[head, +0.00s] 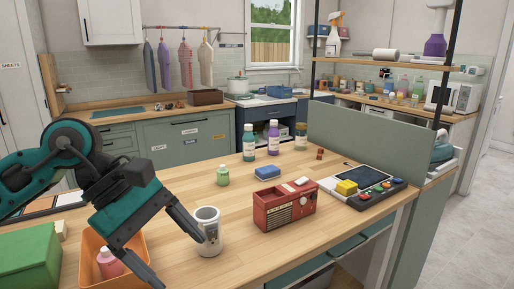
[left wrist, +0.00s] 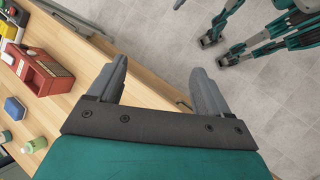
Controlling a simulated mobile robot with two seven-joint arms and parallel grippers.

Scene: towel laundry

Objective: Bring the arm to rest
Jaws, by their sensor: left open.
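My left arm comes in from the left in the head view. Its teal and black gripper (head: 182,262) points down and to the right over the near left part of the wooden counter (head: 335,196). The two grey fingers are spread apart with nothing between them. In the left wrist view the open gripper (left wrist: 160,70) has the counter edge and the tiled floor beyond its fingers. In the head view one finger overlaps the white mug (head: 207,218); I cannot tell if they touch. My right gripper is not in view.
An orange bin (head: 93,250) with a pink bottle (head: 109,263) and a green box (head: 28,258) stand near the arm. The counter's front middle is clear.

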